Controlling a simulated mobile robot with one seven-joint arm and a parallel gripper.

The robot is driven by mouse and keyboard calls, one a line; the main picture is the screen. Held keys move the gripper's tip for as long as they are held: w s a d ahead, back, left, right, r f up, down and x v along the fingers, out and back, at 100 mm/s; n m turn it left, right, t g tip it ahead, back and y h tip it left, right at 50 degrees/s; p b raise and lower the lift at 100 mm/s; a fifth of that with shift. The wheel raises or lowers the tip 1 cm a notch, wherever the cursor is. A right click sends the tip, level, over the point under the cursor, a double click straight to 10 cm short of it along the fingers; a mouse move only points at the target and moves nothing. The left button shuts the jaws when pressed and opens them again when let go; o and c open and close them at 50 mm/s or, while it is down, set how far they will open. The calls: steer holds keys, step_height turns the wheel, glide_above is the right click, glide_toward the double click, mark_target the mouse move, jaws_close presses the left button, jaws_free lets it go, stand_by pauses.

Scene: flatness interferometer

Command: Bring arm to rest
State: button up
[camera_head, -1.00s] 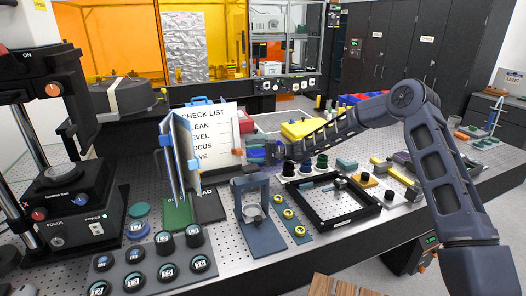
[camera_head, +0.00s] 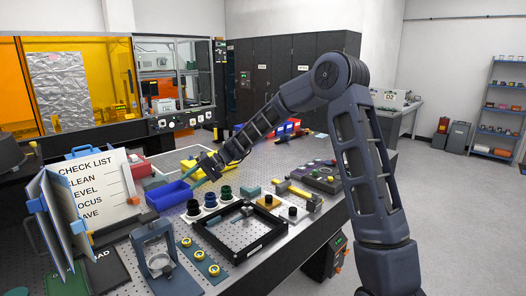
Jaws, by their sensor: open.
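My arm reaches in from the right, with its elbow raised above the bench and its forearm sloping down to the left. My gripper (camera_head: 203,170) is above the perforated bench top (camera_head: 262,165), behind the dark-capped pots and right of a blue bin (camera_head: 168,195). It is small in the picture and its jaws are open. A thin teal strip shows beside its tips; I cannot tell whether it touches them. No object clearly sits between the jaws.
Dark-capped pots (camera_head: 210,199) and a black square frame (camera_head: 236,250) stand in front of the gripper. A checklist board (camera_head: 98,190) is at the left. A yellow tray (camera_head: 193,163) is close behind. Open floor (camera_head: 455,215) lies to the right.

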steer(key=s+d+r+m+t+h, duration=0.1)
steer(key=s+d+r+t+h, duration=0.15)
steer(key=d, duration=0.85)
steer(key=s+d+r+t+h, duration=0.1)
steer(key=s+d+r+h, duration=0.2)
steer(key=d, duration=0.7)
steer(key=s+d+r+m+t+h, duration=0.15)
steer(key=d+r, duration=0.25)
steer(key=d, duration=0.7)
steer(key=s+d+m+t+h, duration=0.1)
steer(key=s+d+t+h, duration=0.1)
steer(key=s+d, duration=0.6)
steer(key=s+d+m+t+h, duration=0.2)
steer(key=s+d, duration=0.7)
steer(key=d, duration=0.6)
steer(key=shift+s+r+t, duration=0.15)
steer(key=shift+t, duration=0.15)
